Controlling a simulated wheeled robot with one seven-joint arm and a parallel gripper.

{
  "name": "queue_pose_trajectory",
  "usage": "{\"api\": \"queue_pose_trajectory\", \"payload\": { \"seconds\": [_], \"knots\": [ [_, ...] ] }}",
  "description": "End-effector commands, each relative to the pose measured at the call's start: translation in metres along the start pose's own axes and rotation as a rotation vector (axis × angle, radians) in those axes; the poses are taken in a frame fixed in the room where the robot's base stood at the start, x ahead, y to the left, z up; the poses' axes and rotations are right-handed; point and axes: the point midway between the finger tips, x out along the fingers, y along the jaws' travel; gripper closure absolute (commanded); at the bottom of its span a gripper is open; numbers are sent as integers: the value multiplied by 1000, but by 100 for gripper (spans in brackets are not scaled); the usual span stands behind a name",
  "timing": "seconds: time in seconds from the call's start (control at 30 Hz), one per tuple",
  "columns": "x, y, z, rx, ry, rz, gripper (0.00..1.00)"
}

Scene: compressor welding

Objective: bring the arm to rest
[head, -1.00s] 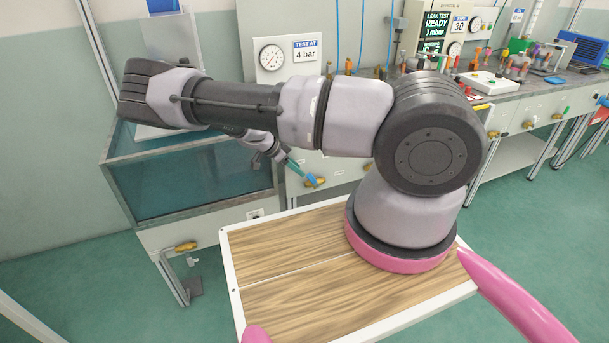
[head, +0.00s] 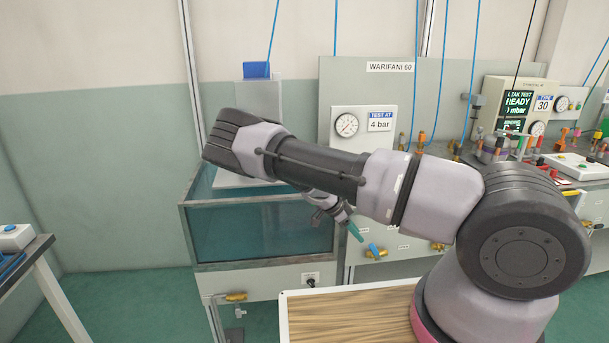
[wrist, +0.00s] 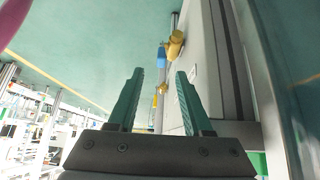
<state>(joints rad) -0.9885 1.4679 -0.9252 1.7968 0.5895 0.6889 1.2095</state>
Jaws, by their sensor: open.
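My arm stretches from the lower right toward the upper left in the head view, folded back on itself. My gripper (head: 362,240) shows only partly below the forearm, with teal fingers pointing down and to the right. In the wrist view my gripper (wrist: 158,100) has two teal fingers well apart, with nothing held between them. A valve with a yellow body (wrist: 175,42) and a blue part (wrist: 161,58) shows beyond the fingertips. The wrist joint is partly hidden behind the forearm.
A glass-walled water tank (head: 260,232) stands behind my forearm. A pressure gauge panel (head: 347,125) and a leak tester (head: 512,105) are on the bench behind. A wooden-topped surface (head: 350,312) lies below my arm. A small table (head: 35,250) is at left.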

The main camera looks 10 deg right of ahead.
Motion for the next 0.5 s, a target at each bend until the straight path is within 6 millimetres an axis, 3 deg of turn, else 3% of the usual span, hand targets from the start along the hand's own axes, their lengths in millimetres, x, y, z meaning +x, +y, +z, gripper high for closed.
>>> {"api": "queue_pose_trajectory", "payload": {
  "seconds": [0.17, 0.5],
  "knots": [
    [-30, 8, -8, -12, -131, 49, 50],
    [-130, 26, -43, -130, -482, 56, 50]
  ]
}}
